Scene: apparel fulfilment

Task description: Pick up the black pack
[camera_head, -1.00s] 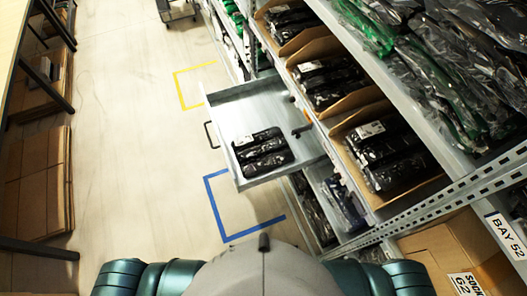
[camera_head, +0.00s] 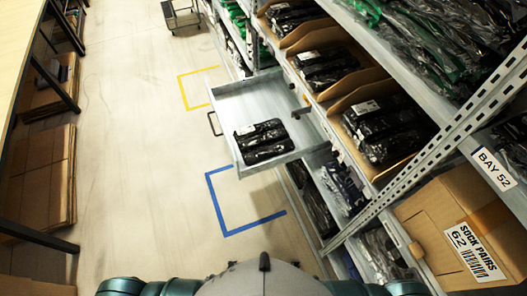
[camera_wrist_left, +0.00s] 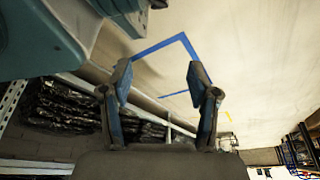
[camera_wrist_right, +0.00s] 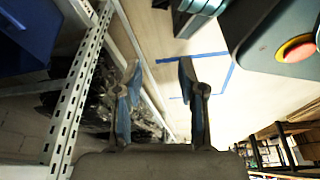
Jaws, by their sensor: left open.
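Black packs (camera_head: 262,141) in clear wrap lie side by side at the near end of a pulled-out grey drawer (camera_head: 240,104). One has a white label. More black packs (camera_head: 385,128) sit in cardboard bins on the shelf to the right. I cannot tell which pack is the one meant. Neither gripper shows in the head view. My left gripper (camera_wrist_left: 160,75) is open and empty in the left wrist view, its fingers apart over the floor. My right gripper (camera_wrist_right: 158,72) is also open and empty, beside a perforated shelf post. Neither touches a pack.
Metal shelving (camera_head: 408,161) with bins fills the right side. A carton marked "SOCK PAIRS" (camera_head: 430,215) sits low right. A bench with flat cardboard (camera_head: 38,185) stands left. The aisle floor (camera_head: 130,130) between is clear, with blue tape (camera_head: 250,225) and a trolley (camera_head: 182,14) far off.

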